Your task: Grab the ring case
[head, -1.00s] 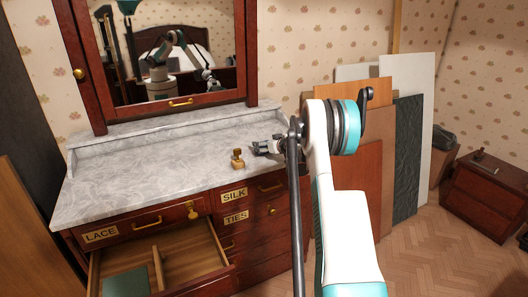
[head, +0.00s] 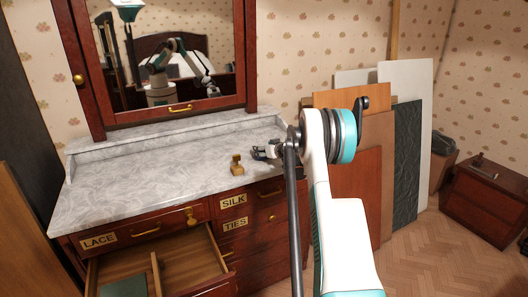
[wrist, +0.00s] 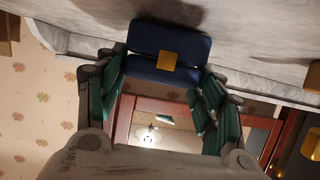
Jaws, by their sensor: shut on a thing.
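The ring case (wrist: 146,66) is a dark blue box with a gold square on its face, in the wrist view. It sits between the green-padded fingers of my gripper (wrist: 165,78), which is shut on it. In the head view my gripper (head: 265,152) is low over the right part of the marble dresser top, and the case is too small to make out there. Whether the case still touches the marble I cannot tell.
A small brass object (head: 237,165) stands just left of my gripper on the dresser top (head: 150,170). A mirror (head: 170,60) rises behind. The drawer labelled LACE (head: 205,262) is open at the front. Leaning panels (head: 408,150) stand to the right.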

